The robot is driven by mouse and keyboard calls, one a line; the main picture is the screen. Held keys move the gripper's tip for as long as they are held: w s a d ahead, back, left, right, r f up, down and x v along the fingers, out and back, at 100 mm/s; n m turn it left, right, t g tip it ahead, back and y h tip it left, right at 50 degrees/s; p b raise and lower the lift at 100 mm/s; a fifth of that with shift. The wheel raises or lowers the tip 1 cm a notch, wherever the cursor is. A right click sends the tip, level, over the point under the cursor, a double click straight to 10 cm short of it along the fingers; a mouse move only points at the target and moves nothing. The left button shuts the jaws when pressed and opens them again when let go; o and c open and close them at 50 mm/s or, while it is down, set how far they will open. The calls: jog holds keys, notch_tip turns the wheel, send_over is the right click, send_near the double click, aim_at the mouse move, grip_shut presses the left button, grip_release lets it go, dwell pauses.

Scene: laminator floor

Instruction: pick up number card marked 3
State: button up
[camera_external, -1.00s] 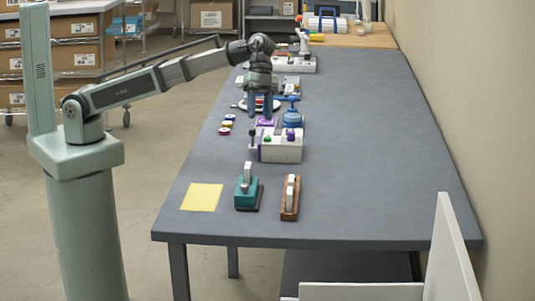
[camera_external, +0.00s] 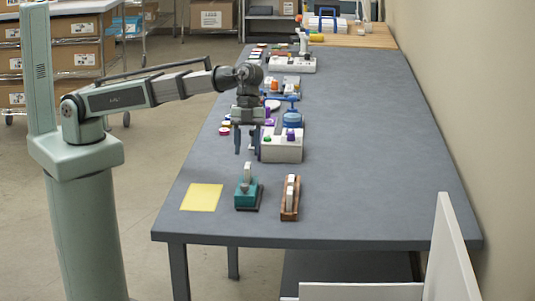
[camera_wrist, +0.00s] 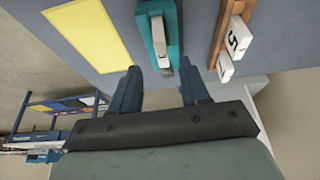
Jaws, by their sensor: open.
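My gripper (camera_external: 247,146) is open and empty, held above the table just beyond the teal device. It also shows in the wrist view (camera_wrist: 160,72), its two blue fingers apart with nothing between them. A brown wooden rack (camera_external: 290,213) stands near the table's front edge, right of the gripper, and shows in the wrist view (camera_wrist: 219,32). White number cards (camera_wrist: 237,36) stand in the rack. One has a dark numeral that looks like a 5; another white card (camera_wrist: 226,68) shows only an unclear mark. I cannot make out a 3 on any card.
A teal device (camera_external: 246,194) with a pale lever stands left of the rack. A yellow sheet (camera_external: 202,197) lies further left. A white box with coloured knobs (camera_external: 283,150) and a blue device (camera_external: 292,117) stand beyond. The table's right side is clear.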

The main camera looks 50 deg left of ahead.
aim_at(248, 164)
jog(key=shift+w+x, duration=0.2)
jog(key=shift+x, duration=3)
jog(key=shift+c, duration=0.4)
grip_shut()
